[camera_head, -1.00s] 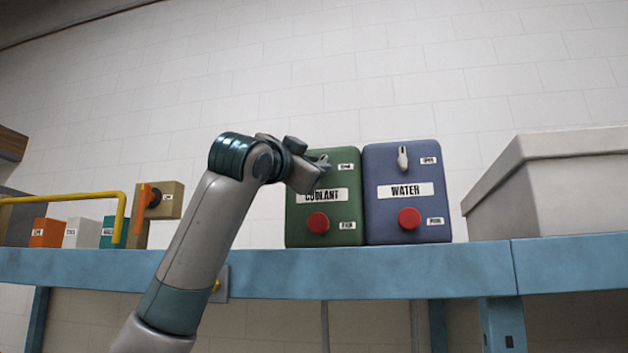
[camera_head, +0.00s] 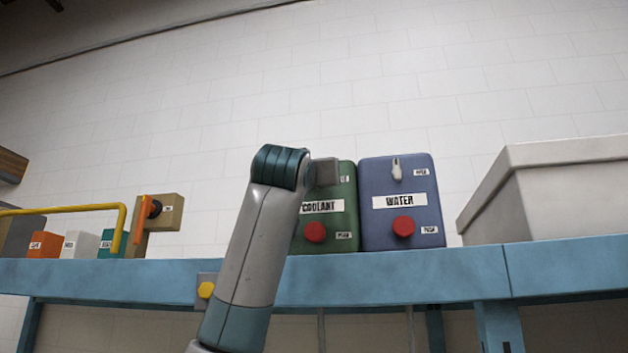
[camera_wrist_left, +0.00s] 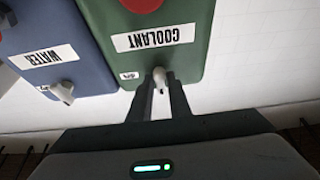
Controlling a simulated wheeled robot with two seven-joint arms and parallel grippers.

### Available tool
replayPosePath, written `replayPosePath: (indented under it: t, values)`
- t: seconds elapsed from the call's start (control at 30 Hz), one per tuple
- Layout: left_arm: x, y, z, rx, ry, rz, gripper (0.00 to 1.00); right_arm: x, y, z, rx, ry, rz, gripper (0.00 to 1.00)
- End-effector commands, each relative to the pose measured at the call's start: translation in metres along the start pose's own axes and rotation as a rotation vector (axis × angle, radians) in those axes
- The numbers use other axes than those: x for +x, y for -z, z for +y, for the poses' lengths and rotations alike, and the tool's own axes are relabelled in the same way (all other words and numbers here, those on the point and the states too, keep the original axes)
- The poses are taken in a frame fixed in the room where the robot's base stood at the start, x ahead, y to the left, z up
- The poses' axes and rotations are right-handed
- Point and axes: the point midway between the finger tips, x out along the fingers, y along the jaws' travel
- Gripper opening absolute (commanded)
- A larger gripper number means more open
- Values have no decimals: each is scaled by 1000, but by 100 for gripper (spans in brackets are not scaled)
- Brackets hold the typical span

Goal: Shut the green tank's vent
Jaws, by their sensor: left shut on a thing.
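The green COOLANT tank (camera_head: 350,218) stands on the blue shelf, left of a blue WATER tank (camera_head: 441,215). My left gripper (camera_head: 327,172) is at the green tank's upper front and hides its vent in the head view. In the left wrist view, which is upside down, the green tank (camera_wrist_left: 185,62) carries a small white vent lever (camera_wrist_left: 159,76). The left gripper's two fingers (camera_wrist_left: 161,92) are shut on this lever, one on each side. I cannot tell the vent's exact setting. My right gripper is in neither view.
The WATER tank has its own white lever (camera_head: 396,169), close beside my gripper. Each tank has a red button, such as the green tank's (camera_head: 315,232). A large grey bin (camera_head: 560,205) stands right; a yellow rail (camera_head: 70,210) and small boxes stand left.

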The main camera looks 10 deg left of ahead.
Motion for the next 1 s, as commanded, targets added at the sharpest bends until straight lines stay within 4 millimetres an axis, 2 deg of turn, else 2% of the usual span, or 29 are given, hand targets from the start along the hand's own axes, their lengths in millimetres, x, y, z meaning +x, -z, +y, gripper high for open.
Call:
replayPosePath:
  t: [0.37,0.4,0.43,1.0]
  values:
    - [0,1,0,-6,2,1,0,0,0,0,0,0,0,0]
    - [0,1,0,-6,2,1,22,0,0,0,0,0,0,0]
    - [0,1,0,-6,2,1,29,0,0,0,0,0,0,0]
    - [2,-4,-2,-5,2,0,30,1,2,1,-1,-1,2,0]
